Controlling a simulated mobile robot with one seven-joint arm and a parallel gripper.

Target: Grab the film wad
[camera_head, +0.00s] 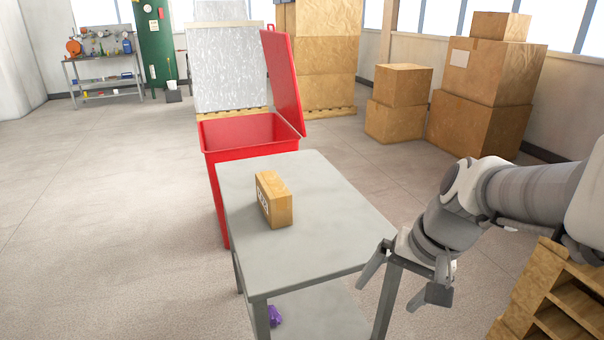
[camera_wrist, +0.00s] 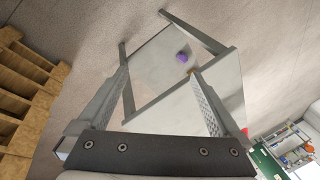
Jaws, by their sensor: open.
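A small purple lump, which looks like the film wad (camera_head: 274,316), lies on the lower shelf (camera_head: 325,308) of the grey table. In the head view the table's front leg and top partly hide it. The wad also shows in the wrist view (camera_wrist: 182,57), ahead of the fingers, near the upper middle. My gripper (camera_head: 390,288) is open and empty at the table's right front corner, apart from the wad. In the wrist view its two fingers (camera_wrist: 158,75) are spread wide with nothing between them.
A brown box (camera_head: 274,200) stands on the grey tabletop (camera_head: 320,235). Behind the table is a red bin (camera_head: 250,154) with its lid up. A wooden pallet stack (camera_head: 560,300) is at the lower right, near my arm. The table legs flank the shelf. Open floor lies left.

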